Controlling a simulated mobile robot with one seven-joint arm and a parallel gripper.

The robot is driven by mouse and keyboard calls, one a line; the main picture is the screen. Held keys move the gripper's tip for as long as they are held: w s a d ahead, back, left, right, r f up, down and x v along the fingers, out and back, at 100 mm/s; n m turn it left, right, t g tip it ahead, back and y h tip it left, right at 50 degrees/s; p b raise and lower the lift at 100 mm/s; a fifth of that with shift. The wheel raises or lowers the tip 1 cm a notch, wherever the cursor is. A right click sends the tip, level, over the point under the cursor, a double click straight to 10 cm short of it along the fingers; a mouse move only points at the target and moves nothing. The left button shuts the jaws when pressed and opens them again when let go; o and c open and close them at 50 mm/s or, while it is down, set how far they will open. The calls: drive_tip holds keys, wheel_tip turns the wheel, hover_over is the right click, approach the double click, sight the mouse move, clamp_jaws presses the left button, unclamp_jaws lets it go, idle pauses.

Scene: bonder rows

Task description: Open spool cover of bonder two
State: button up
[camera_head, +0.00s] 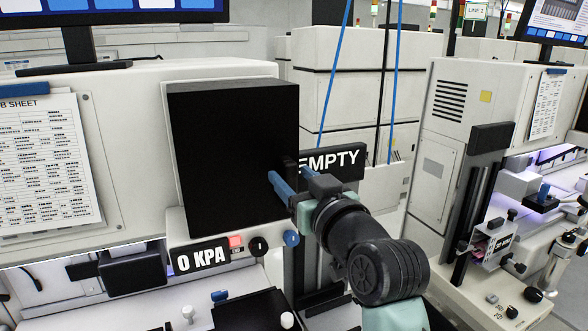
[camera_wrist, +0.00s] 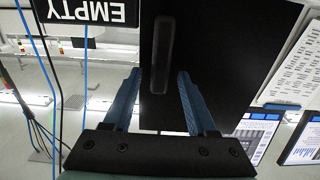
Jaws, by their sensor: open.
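The spool cover is a black box-shaped cover (camera_head: 225,150) on the front of the left machine, and it looks closed. In the wrist view, which is upside down, the dark cover (camera_wrist: 220,50) fills the middle. A long dark handle bar (camera_wrist: 163,50) stands on it. My gripper (camera_head: 292,174) is open and empty at the cover's right edge. In the wrist view my gripper (camera_wrist: 159,74) has its blue fingers spread to either side of the handle's line. The handle lies between and beyond the fingertips; I see no contact.
An EMPTY sign (camera_head: 335,160) is just right of my gripper. A 0 KPA display (camera_head: 202,256), a red button (camera_head: 235,241) and knobs sit below the cover. A sheet (camera_head: 45,165) hangs at left. Another machine (camera_head: 440,150) stands at right across a gap. Blue hoses (camera_head: 334,75) hang behind.

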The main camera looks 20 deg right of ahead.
drive_tip(key=shift+w, duration=0.2)
clamp_jaws()
idle(1.3)
